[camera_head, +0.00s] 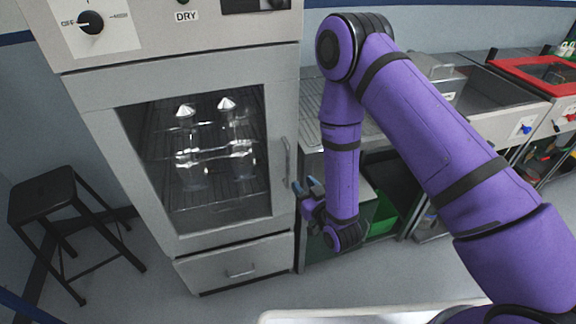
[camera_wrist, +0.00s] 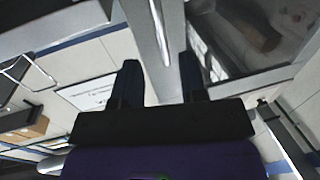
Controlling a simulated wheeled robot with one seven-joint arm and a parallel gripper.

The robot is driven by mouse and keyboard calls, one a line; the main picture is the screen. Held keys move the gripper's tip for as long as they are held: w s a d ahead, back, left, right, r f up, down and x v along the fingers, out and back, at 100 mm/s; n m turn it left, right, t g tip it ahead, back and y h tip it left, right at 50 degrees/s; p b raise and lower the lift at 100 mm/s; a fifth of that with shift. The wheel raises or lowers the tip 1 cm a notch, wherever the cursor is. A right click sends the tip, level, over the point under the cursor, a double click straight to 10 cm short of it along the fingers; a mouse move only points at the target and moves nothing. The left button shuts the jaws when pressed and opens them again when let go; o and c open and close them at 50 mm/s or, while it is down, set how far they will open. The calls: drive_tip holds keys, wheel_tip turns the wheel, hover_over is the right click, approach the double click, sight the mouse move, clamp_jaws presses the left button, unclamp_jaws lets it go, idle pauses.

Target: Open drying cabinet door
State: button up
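The drying cabinet (camera_head: 170,50) stands at the left in the head view, with "DRY" on its top panel. Its door (camera_head: 190,235) has a glass window and looks shut. The upright metal handle (camera_head: 286,160) is on the door's right edge. My gripper (camera_head: 304,186) is just right of the handle's lower end. In the wrist view, my gripper (camera_wrist: 159,72) is open, its two dark fingers apart. The handle (camera_wrist: 159,28) runs down the picture to between the fingertips, with a gap on each side. I cannot tell how deep it sits between them.
A drawer (camera_head: 238,262) is below the door. A black stool (camera_head: 60,205) stands left of the cabinet, with floor between. Glassware (camera_head: 190,155) sits on racks behind the window. A sink bench (camera_head: 490,100) and a green bin (camera_head: 383,212) are to the right, beside my arm.

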sight(289, 166)
drive_tip(key=x, duration=0.9)
drive_tip(key=shift+w+a, duration=0.2)
drive_tip(key=shift+w, duration=0.15)
clamp_jaws()
